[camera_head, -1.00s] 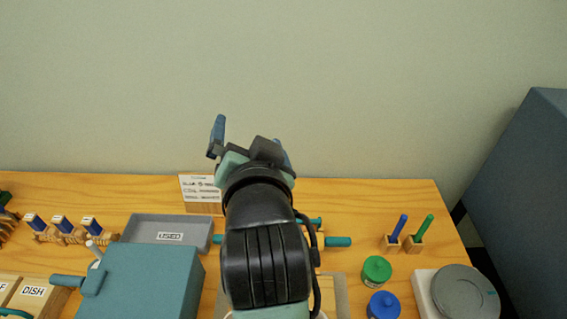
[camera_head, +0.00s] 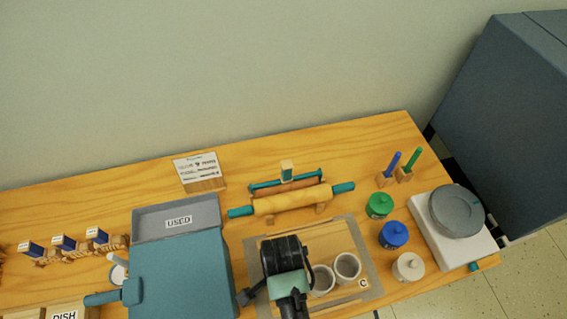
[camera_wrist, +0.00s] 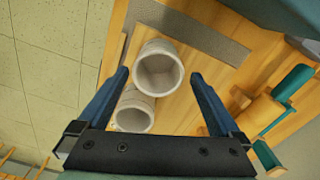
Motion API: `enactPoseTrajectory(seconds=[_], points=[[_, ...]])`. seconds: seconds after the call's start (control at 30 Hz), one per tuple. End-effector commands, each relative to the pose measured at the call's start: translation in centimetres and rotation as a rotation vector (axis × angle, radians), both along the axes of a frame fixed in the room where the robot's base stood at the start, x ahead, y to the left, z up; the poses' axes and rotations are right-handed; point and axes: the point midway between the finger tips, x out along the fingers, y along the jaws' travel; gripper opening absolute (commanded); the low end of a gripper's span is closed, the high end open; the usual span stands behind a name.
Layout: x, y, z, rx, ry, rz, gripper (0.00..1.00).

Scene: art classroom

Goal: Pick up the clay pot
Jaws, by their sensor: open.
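Two pale grey, open-topped clay pots stand upright side by side on the board in the head view: a right one (camera_head: 347,268) and a left one (camera_head: 322,280). The left one is partly covered by my arm. In the wrist view, one pot (camera_wrist: 158,68) lies in line with the gap between my fingertips, and the other pot (camera_wrist: 135,112) is lower, partly behind my left finger. My gripper (camera_wrist: 160,76) is open and empty, pointing down above the pots. Its fingertips are hidden in the head view, and I cannot tell their exact height above the rims.
The board (camera_head: 362,238) has a grey border and a "C" label. A rolling pin (camera_head: 290,200) lies behind it. Green (camera_head: 379,205), blue (camera_head: 394,235) and white (camera_head: 408,267) jars stand to the right. A teal box (camera_head: 180,275) stands left, before a grey "USED" tray (camera_head: 150,223).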

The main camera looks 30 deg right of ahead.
Motion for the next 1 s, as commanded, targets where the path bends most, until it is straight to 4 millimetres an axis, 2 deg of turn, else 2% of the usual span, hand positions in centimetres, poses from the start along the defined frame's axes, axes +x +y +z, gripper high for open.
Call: enactPoseTrajectory(seconds=[0.17, 0.43, 0.77, 1.0], points=[[-0.2, 0.0, -1.2, 0.001, 0.002, 0.001, 1.0], [-0.4, 0.0, -4.7, 0.0, 0.0, 0.002, 1.0], [-0.4, -0.1, -5.4, -0.001, -0.003, 0.002, 1.0], [-0.4, -0.1, -5.4, -0.001, -0.003, 0.002, 0.59]])
